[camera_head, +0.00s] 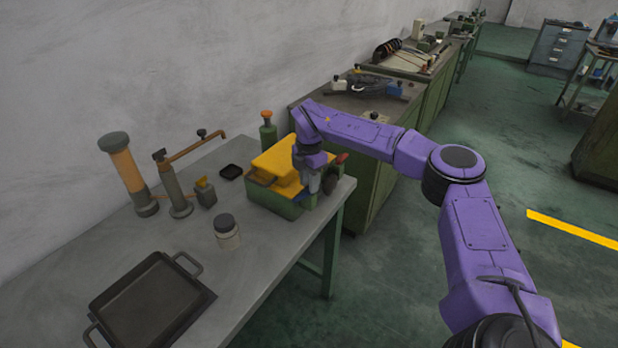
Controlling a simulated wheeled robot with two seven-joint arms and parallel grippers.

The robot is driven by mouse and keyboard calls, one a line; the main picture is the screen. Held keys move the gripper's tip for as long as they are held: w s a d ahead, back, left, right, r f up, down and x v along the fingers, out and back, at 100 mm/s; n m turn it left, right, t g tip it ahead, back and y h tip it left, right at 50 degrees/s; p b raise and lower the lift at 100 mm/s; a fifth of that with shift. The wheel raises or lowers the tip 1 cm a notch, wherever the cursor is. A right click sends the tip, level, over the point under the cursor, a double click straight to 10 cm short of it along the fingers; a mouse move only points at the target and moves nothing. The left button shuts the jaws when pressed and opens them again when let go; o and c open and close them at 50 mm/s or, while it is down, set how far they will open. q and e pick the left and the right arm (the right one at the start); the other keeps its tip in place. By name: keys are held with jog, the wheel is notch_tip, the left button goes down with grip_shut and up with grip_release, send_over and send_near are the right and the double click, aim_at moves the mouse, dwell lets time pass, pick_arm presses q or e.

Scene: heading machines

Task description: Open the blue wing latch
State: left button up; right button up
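A green box (269,198) with a yellow lid (283,157) sits on the far right end of the grey workbench. The lid looks closed. A small blue patch (298,198) shows on the box's front, beside my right gripper; it may be the blue wing latch, but it is small and partly hidden. My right gripper (315,189) points down at the box's right front corner, close to or touching it. The gripper covers that corner, and its finger gap cannot be made out. My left gripper is not in view.
A black tray (150,303), a jar (227,232), a small black dish (231,172), an orange-and-grey cylinder (128,172) and a stand with a copper arm (178,190) share the workbench (190,246). A green bottle (268,132) stands behind the box.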

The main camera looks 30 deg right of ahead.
jog(key=shift+s+r, duration=0.1)
jog(key=shift+s, duration=0.05)
grip_shut()
jog(key=shift+f+n+b, duration=0.25)
jog(key=shift+n+b, duration=0.85)
jog(key=shift+r+n, duration=0.15)
jog(key=shift+n, duration=0.55)
grip_release()
jog(key=shift+r, duration=0.15)
